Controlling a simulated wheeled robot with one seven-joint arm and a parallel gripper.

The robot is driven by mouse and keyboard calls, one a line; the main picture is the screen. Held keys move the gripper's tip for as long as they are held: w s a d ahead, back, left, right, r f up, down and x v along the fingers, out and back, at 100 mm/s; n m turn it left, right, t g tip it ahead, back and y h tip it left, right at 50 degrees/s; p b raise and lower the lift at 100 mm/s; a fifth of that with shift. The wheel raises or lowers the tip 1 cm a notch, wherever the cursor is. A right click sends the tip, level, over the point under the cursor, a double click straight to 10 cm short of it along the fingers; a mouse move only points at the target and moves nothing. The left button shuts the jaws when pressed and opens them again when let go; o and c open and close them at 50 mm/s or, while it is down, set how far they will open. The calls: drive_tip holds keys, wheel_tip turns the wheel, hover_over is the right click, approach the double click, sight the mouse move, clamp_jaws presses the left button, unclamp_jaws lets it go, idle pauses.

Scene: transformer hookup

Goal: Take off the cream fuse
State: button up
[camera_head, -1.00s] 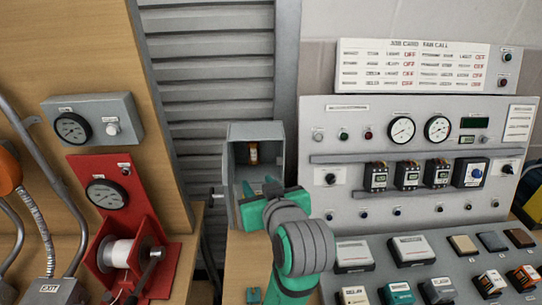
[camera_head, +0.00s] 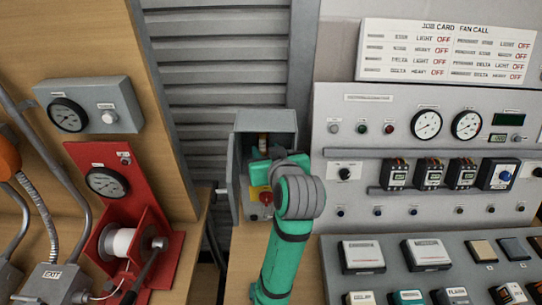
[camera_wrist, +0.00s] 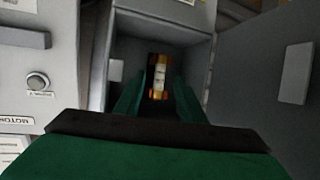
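The cream fuse (camera_wrist: 160,77), with orange-brown end caps, stands upright inside an open grey box (camera_head: 286,123). In the head view only its upper part (camera_head: 263,140) shows above my gripper. My gripper (camera_wrist: 159,100) points into the box. Its two green fingers lie to either side of the fuse in the wrist view, with dark gaps between, so it looks open. I cannot tell how far the fingertips are from the fuse in depth. The box door (camera_wrist: 270,85) hangs open.
A red knob (camera_head: 266,198) on a yellow plate is low in the box, close to my gripper. The grey control panel (camera_head: 335,105) stands to the right. A red winch unit (camera_head: 125,240) is at the left.

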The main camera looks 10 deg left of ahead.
sight(263, 146)
drive_tip(key=shift+x, duration=1.7)
drive_tip(key=shift+r, duration=0.1)
clamp_jaws()
